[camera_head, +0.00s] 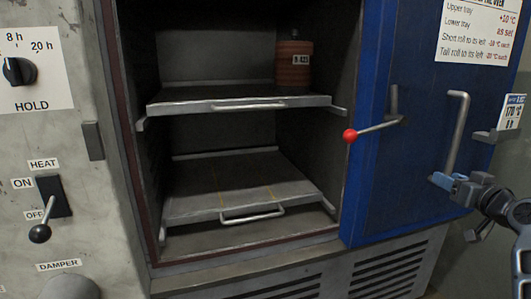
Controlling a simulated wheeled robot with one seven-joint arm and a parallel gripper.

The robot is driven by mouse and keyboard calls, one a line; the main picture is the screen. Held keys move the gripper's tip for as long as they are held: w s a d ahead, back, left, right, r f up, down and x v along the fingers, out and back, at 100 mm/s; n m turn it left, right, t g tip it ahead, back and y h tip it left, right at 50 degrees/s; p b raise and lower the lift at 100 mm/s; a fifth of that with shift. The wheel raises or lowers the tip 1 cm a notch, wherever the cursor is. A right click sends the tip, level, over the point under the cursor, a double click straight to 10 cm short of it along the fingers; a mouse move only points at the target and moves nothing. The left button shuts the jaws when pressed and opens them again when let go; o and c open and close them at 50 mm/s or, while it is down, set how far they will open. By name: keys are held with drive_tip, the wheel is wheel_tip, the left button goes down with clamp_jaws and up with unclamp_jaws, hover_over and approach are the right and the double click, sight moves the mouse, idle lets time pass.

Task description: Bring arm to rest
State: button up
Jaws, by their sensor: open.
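My gripper (456,187) is at the right edge, in front of the open blue oven door (408,70), close to the lower end of the door's vertical bar handle (456,135). Its jaws are open and I see nothing held in them. Whether a finger touches the handle I cannot tell. My arm runs out of view at the lower right.
The oven stands open. A brown-orange roll (293,66) labelled B-423 sits on the upper tray (190,107); the lower tray (230,190) is bare. A red-knobbed lever (350,135) sticks out from the door. Control switches (50,205) are on the left panel.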

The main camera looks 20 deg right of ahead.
drive_tip(key=s+a+f+g+p, duration=0.1)
drive_tip(key=s+a+f, duration=0.4)
drive_tip(key=a+f, duration=0.3)
drive_tip(key=s+a+f+p, duration=0.2)
drive_tip(key=s+a+f, duration=0.35)
drive_tip(key=a, duration=0.45)
drive_tip(key=s+a+f+p, duration=0.2)
drive_tip(key=s+a, duration=1)
drive_tip(key=s, duration=0.1)
drive_tip(key=s+a+r+n+y+p, duration=0.2)
drive_tip(key=s+a+r, duration=0.3)
drive_tip(key=s, duration=0.5)
drive_tip(key=s+a+r+n+y+p, duration=0.1)
drive_tip(key=s+a+r+n+y, duration=0.1)
drive_tip(key=s+a+r, duration=0.2)
drive_tip(key=s+r, duration=0.3)
drive_tip(key=s, duration=0.2)
drive_tip(key=shift+s+a+r+p, duration=0.2)
drive_tip(key=shift+s+a+p, duration=0.15)
drive_tip(key=shift+a, duration=0.05)
drive_tip(key=shift+c, duration=0.4)
